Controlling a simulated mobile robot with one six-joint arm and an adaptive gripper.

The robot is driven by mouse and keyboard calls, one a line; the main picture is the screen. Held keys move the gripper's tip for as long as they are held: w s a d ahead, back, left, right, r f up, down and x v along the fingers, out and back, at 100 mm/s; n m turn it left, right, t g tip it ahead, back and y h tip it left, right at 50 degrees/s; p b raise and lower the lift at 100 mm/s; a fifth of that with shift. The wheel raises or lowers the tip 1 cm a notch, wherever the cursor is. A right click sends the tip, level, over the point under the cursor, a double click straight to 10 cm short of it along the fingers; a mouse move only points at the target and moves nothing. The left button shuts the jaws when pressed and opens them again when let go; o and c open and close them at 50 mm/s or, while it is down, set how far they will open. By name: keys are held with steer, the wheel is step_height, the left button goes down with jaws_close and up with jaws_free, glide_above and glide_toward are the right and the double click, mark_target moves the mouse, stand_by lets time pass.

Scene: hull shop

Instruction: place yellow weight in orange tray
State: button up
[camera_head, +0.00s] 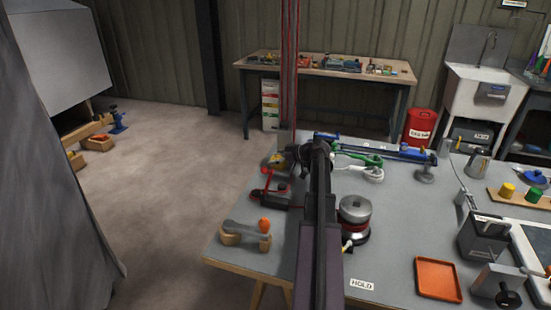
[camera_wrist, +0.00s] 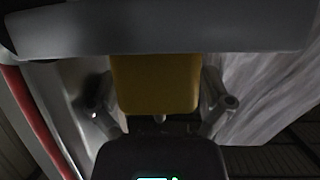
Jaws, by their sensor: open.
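The orange tray (camera_head: 438,279) lies flat and empty near the front right of the grey table. A yellow cylinder (camera_head: 506,192), which looks like the weight, stands on a wooden board at the right. My gripper (camera_wrist: 160,104) is open, with a metal finger on each side of the wrist view. A yellow block-like shape (camera_wrist: 155,82) shows between the fingers; I cannot tell what it is or whether they touch it. In the head view my arm reaches over the table's middle, away from the tray, and its fingertips are hidden.
A green cylinder (camera_head: 533,195) stands beside the yellow one. Grey machines (camera_head: 482,238) flank the tray's right. A wooden plane (camera_head: 246,233) lies at the left. Bare tabletop (camera_head: 400,220) lies between pot and machines.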

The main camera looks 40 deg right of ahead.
steer(key=shift+f, duration=0.1)
steer(key=p+v, duration=0.5)
steer(key=v, duration=0.8)
steer(key=shift+s, duration=0.4)
